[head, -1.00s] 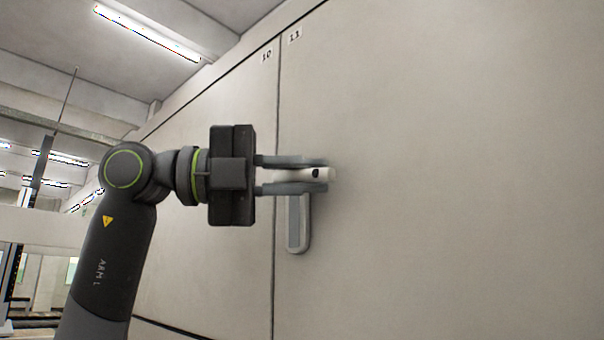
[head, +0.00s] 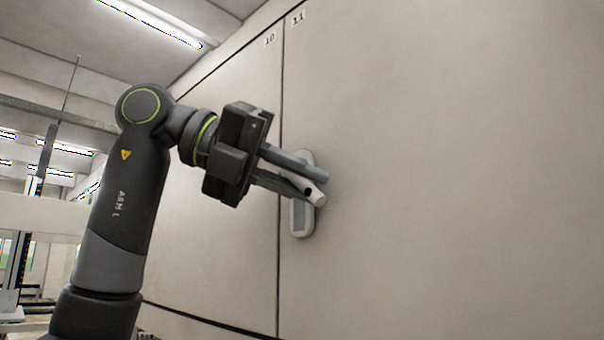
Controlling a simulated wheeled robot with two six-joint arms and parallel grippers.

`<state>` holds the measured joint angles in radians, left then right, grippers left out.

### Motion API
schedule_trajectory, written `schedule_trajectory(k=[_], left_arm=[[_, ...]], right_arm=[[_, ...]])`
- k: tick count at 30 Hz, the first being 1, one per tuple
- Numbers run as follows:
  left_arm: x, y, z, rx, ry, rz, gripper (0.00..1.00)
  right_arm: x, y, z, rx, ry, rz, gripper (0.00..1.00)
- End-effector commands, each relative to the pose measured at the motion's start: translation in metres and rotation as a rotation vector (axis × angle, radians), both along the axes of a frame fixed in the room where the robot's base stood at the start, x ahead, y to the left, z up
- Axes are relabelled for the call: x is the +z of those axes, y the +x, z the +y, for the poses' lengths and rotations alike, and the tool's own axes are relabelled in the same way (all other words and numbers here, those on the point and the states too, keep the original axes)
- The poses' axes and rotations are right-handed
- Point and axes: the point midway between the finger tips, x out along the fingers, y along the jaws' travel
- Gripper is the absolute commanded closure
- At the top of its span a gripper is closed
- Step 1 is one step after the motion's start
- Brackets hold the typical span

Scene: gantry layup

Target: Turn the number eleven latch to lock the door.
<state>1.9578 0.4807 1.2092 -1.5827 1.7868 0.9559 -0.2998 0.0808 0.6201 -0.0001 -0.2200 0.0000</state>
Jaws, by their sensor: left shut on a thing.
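The door marked 11 (head: 450,180) fills the right side of the head view and looks flush with its neighbour. Its latch has a pale upright plate with a grey inset (head: 301,218) and a white handle (head: 315,194). My left gripper (head: 310,183) is shut on the handle, with one finger above it and one below. The handle slants down to the right, and a dark spot shows near its end. The fingers hide most of the handle and the middle of the plate. My right gripper is not in view.
The panel marked 10 (head: 220,190) lies left of the seam, behind my left arm. A long ceiling light (head: 150,22) is at the upper left. The surface of door 11 right of the latch is bare.

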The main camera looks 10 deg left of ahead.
Motion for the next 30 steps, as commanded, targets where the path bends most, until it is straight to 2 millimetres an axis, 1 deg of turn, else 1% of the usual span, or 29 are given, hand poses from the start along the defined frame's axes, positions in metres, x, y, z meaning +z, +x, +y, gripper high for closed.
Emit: schedule_trajectory(k=[16,17,21,30], left_arm=[[0.0014,0.0007,0.0009,0.003,0.018,-0.020,1.00],[0.0014,0.0006,0.0009,0.003,0.018,-0.020,0.82],[0.0008,0.0007,0.0008,0.002,0.019,-0.019,0.64],[0.0006,0.0003,0.0014,0.001,0.021,-0.017,0.64]], right_arm=[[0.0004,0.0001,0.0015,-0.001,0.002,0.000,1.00],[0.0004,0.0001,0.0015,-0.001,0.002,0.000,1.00],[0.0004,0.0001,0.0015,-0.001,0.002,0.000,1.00],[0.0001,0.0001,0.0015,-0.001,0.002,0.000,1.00]])
